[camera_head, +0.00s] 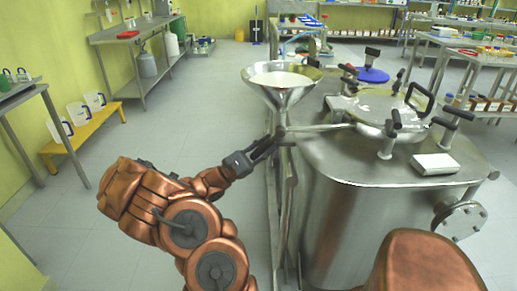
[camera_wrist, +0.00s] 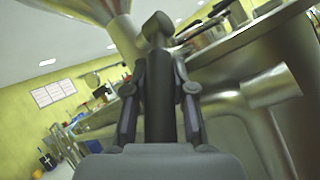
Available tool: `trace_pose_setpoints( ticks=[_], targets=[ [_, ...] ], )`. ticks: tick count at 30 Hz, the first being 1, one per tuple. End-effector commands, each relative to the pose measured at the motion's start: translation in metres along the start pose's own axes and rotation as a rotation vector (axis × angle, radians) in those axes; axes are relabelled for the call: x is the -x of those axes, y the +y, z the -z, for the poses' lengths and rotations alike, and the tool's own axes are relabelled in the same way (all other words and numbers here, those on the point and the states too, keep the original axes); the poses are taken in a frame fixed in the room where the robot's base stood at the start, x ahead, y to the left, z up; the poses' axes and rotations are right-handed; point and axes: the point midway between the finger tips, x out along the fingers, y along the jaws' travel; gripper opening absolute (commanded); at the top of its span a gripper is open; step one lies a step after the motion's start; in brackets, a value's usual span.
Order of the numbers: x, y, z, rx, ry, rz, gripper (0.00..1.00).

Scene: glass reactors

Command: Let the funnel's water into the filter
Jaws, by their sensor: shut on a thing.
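The steel funnel (camera_head: 283,98) stands at the left edge of the big steel vessel, with pale liquid (camera_head: 283,79) in its bowl. A pipe (camera_head: 320,128) runs from its stem to the vessel (camera_head: 345,215), which seems to be the filter. My gripper (camera_head: 275,138) reaches the stem from the lower left. In the wrist view my gripper (camera_wrist: 159,105) is shut on a dark valve handle (camera_wrist: 160,75), which points away from the camera to a rounded end below the funnel (camera_wrist: 118,35). The inside of the vessel is hidden.
A glass-like round lid (camera_head: 380,106) with several black-handled clamps tops the vessel. A white box (camera_head: 434,164) lies on the vessel's top. A yellow bench (camera_head: 85,132) and a steel table (camera_head: 135,35) stand at left. The floor between is clear.

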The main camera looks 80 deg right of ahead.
Motion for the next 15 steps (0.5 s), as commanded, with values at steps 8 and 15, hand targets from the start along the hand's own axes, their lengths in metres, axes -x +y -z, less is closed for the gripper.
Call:
trace_pose_setpoints(
  ticks=[8,15],
  targets=[
    [-0.0028,-0.0039,0.0035,0.020,-0.045,-0.039,0.00],
    [-0.0039,-0.0041,0.0031,0.022,-0.052,-0.044,0.00]
  ],
)
